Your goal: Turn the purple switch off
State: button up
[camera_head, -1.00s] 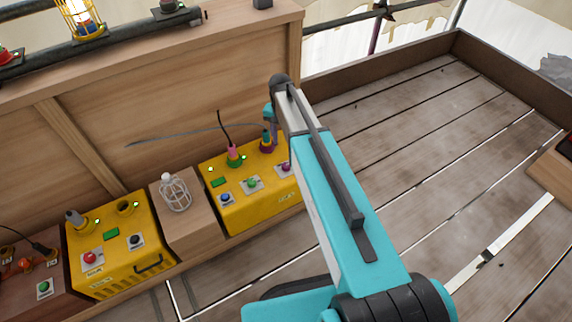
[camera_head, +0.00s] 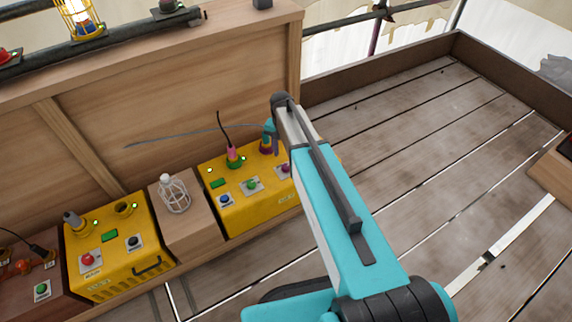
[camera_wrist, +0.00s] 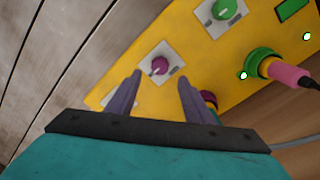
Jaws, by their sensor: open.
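The purple switch (camera_wrist: 159,65) is a round knob on a pale square plate on the yellow box (camera_wrist: 205,55). In the head view the purple switch (camera_head: 285,169) is at the right of a row of knobs, beside my arm. My gripper (camera_wrist: 160,77) is open and empty, its two purple-grey fingers pointing at the switch, one on each side of it in the picture. I cannot tell whether they touch it. In the head view my arm hides most of the gripper.
A green knob (camera_wrist: 224,9) and a pink plug (camera_wrist: 288,73) in a green socket are close by. A purple socket (camera_head: 266,146) stands behind the switches. Another yellow box (camera_head: 120,265) and a caged lamp (camera_head: 174,194) stand left.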

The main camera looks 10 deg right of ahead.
aim_at(286, 166)
jog(key=shift+s+d+f+b, duration=0.1)
jog(key=shift+f+b, duration=0.4)
jog(key=shift+f, duration=3.1)
jog(key=c, duration=1)
jog(key=shift+c, duration=0.2)
